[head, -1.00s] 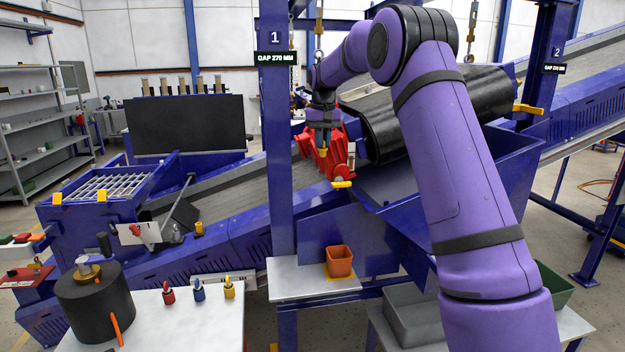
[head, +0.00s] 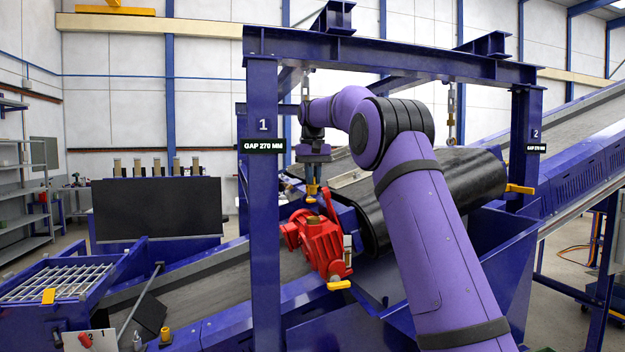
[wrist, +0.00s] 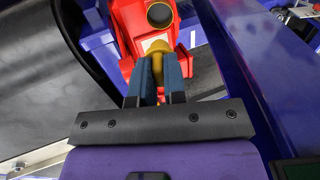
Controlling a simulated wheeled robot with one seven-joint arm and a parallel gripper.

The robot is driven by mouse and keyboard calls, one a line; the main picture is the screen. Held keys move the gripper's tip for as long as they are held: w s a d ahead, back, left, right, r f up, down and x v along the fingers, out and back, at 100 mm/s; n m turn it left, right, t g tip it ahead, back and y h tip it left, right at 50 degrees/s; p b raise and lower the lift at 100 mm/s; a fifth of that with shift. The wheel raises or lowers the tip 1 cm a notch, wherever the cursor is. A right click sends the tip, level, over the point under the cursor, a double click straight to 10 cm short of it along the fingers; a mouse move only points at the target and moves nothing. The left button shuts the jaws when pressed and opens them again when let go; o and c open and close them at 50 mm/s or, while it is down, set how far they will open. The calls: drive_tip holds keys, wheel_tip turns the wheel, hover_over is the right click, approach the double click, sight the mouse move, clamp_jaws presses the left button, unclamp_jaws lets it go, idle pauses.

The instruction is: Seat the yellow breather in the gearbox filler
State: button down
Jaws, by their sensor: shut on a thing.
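My gripper (head: 312,184) is above the gearbox, pointing down, shut on the yellow breather (head: 312,191). In the wrist view, the breather (wrist: 157,48) shows between the two blue fingers of my gripper (wrist: 158,75). A dark round opening with a brass-coloured rim (wrist: 160,14), apparently the filler, is on the red gearbox beyond the breather. In the head view the breather looks apart from the gearbox; its lower end is hard to make out.
Blue post 1 (head: 263,200) stands close left of my gripper, with the blue crossbeam (head: 390,55) overhead. The black belt magnet (head: 430,190) lies to the right, partly behind my arm.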

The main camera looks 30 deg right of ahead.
sight(313, 187)
drive_tip(key=shift+f, duration=0.1)
drive_tip(key=shift+f, duration=2.8)
drive_tip(key=shift+f, duration=1.3)
drive_tip(key=c, duration=1.1)
unclamp_jaws()
wheel_tip(313, 187, up, 10)
drive_tip(key=shift+r, duration=0.35)
